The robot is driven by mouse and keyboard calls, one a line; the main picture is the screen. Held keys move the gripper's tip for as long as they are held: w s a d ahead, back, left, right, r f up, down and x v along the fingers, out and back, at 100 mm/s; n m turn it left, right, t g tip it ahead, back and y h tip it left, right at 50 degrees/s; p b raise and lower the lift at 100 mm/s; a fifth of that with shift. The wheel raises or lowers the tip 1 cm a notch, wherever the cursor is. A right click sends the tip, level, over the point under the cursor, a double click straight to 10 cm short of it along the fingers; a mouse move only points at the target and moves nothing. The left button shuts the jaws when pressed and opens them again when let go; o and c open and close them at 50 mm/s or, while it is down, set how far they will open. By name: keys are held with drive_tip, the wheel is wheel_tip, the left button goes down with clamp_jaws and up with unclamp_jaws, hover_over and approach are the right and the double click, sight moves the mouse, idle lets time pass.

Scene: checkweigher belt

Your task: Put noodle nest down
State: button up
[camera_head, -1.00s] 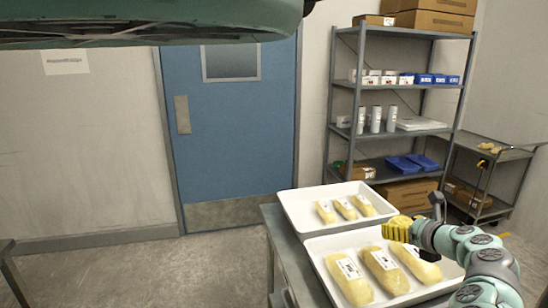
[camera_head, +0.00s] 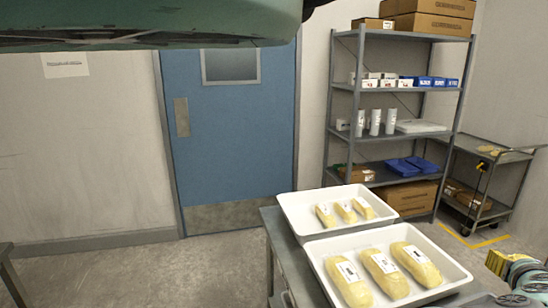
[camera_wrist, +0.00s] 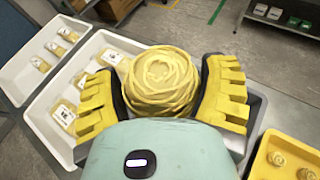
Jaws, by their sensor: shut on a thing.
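In the wrist view my gripper (camera_wrist: 168,85) is shut on the noodle nest (camera_wrist: 160,78), a round yellow coil held between two ridged yellow fingers. In that view the nest overlaps a white tray (camera_wrist: 50,128) behind it; the gap between them cannot be judged. In the head view my gripper (camera_head: 497,263) is at the right edge, right of the near white tray (camera_head: 459,272); the nest cannot be made out there. A yellow container (camera_wrist: 258,165) with smaller yellow nests (camera_wrist: 280,158) shows at the wrist view's lower right.
The near tray holds three labelled yellow packs (camera_head: 383,268). A far white tray (camera_head: 290,205) beside it holds three smaller ones (camera_head: 345,212). A grey shelving rack (camera_head: 345,100) and a trolley (camera_head: 505,158) stand behind, and a blue door (camera_head: 235,130) is left. Floor between is clear.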

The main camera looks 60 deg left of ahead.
drive_tip(key=s+d+m+h, duration=0.3)
drive_tip(key=d+h, duration=0.1)
drive_tip(key=d, duration=0.4)
drive_tip(key=w+a+r+n+g+y+p, duration=0.1)
drive_tip(key=a+r+n+y+p, duration=0.25)
drive_tip(key=r+p, duration=0.7)
drive_tip(key=w+a+r+n+g+y+p, duration=0.1)
drive_tip(key=w+a+r+n+y+p, duration=0.2)
drive_tip(key=r+p, duration=0.7)
drive_tip(key=s+d+r+n+g+y+p, duration=0.1)
drive_tip(key=s+d+r+n+y+p, duration=0.1)
drive_tip(key=r+p, duration=0.4)
drive_tip(key=s+d+r+n+g+y+p, duration=0.1)
drive_tip(key=s+d+r+n+y+p, duration=0.1)
drive_tip(key=s+r+p, duration=0.4)
drive_tip(key=d+r+y+p, duration=0.1)
drive_tip(key=d, duration=0.1)
drive_tip(key=shift+d+g+p, duration=0.35)
drive_tip(key=shift+g+p, duration=0.05)
drive_tip(key=shift+a+f, duration=0.1)
